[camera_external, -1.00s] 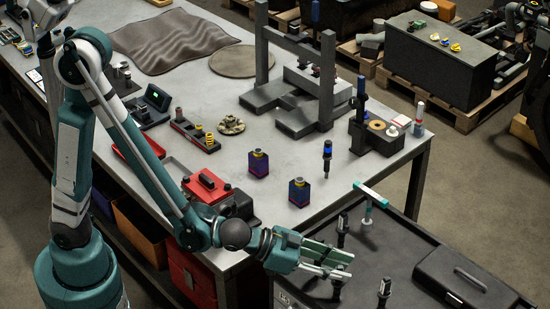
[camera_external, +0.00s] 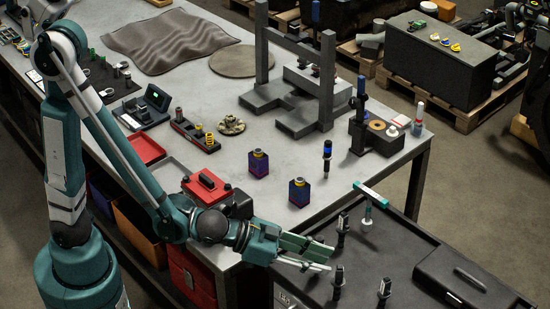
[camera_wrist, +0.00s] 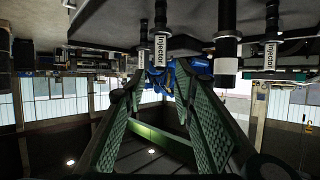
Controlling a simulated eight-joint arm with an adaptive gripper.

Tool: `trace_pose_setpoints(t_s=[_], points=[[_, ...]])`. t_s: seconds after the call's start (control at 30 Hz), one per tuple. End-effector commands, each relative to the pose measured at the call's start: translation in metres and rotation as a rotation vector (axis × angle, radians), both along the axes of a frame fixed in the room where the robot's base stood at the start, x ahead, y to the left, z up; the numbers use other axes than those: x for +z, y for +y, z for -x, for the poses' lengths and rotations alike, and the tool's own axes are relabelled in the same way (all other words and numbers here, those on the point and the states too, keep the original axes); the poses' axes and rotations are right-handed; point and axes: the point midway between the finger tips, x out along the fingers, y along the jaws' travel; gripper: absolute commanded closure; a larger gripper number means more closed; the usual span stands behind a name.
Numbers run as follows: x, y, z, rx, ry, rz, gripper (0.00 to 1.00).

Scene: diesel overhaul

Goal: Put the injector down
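Three dark injectors stand upright on the black cart top (camera_external: 405,240): one behind my gripper (camera_external: 342,230), one just in front and right of it (camera_external: 338,284), and one farther right (camera_external: 384,291). My gripper (camera_external: 328,258) is low over the cart's left part, its green fingers spread and empty. In the wrist view, which appears upside down, the open fingers (camera_wrist: 160,76) hold nothing between them. White-labelled injectors show beyond them, one left of centre (camera_wrist: 161,48) and one at right (camera_wrist: 271,56). A large dark injector (camera_wrist: 228,58) is close by the right finger.
A teal T-handled tool (camera_external: 369,195) stands at the cart's back, and a dark case (camera_external: 465,280) lies at its right. A red toolbox (camera_external: 206,187) is close behind my arm.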

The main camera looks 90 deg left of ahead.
Motion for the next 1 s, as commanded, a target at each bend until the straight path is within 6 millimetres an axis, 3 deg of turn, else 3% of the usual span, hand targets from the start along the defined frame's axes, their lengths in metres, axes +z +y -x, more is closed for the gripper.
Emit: trace_pose_setpoints(t_s=[0.6,1.0], points=[[0.020,0.000,0.049,0.000,0.000,-0.001,0.73],[0.023,0.000,0.056,0.000,0.000,0.000,0.73]])
